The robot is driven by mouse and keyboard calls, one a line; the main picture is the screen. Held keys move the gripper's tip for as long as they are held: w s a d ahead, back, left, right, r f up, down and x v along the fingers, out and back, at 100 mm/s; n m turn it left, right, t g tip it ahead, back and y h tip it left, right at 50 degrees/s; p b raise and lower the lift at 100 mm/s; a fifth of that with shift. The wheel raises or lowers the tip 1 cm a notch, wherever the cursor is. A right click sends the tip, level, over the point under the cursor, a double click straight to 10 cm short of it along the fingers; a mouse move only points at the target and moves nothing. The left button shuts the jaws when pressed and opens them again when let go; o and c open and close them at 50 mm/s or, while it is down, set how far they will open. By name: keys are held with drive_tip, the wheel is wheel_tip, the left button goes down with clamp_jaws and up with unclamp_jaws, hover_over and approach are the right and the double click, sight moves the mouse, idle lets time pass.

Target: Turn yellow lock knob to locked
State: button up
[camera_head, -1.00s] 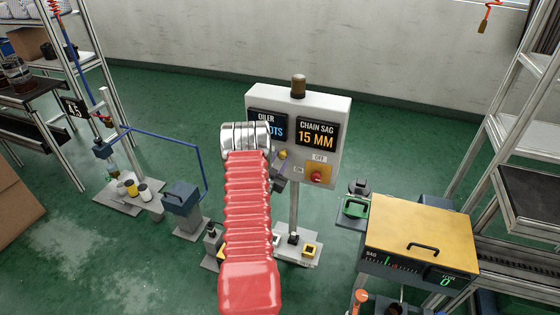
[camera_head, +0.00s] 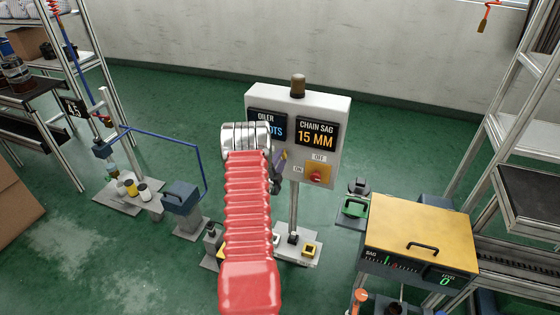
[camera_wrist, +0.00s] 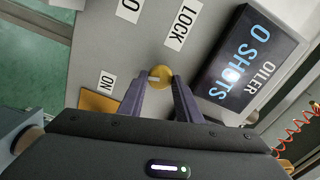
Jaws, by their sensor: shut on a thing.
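The yellow lock knob (camera_wrist: 160,75) is a small round knob on the grey panel (camera_wrist: 110,60) in the wrist view. A pale mark shows on its face, on the left side. The LOCK label (camera_wrist: 184,25) is up and to the right of the knob, and another label (camera_wrist: 130,8) is cut off at the top edge. My gripper (camera_wrist: 159,82) has its two dark fingers on either side of the knob, shut on it. In the head view my gripper (camera_head: 280,163) is partly hidden behind my red arm, and the knob is mostly covered.
The panel carries an OILER display (camera_wrist: 245,65), partly hidden in the head view, and a CHAIN SAG display (camera_head: 317,135) reading 15 MM. Below that display is a red rotary switch (camera_head: 316,176) with ON and OFF labels. A yellow-topped box (camera_head: 420,225) stands at right.

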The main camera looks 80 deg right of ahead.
drive_tip(key=shift+s+f+m, duration=0.1)
drive_tip(key=shift+f+m, duration=0.1)
drive_tip(key=shift+m, duration=1.4)
drive_tip(key=o, duration=1)
drive_tip(key=shift+a, duration=0.15)
drive_tip(key=a, duration=0.4)
drive_tip(key=w+a, duration=0.1)
drive_tip(key=a, duration=0.8)
drive_tip(key=shift+w+a, duration=0.2)
drive_tip(key=shift+a, duration=0.05)
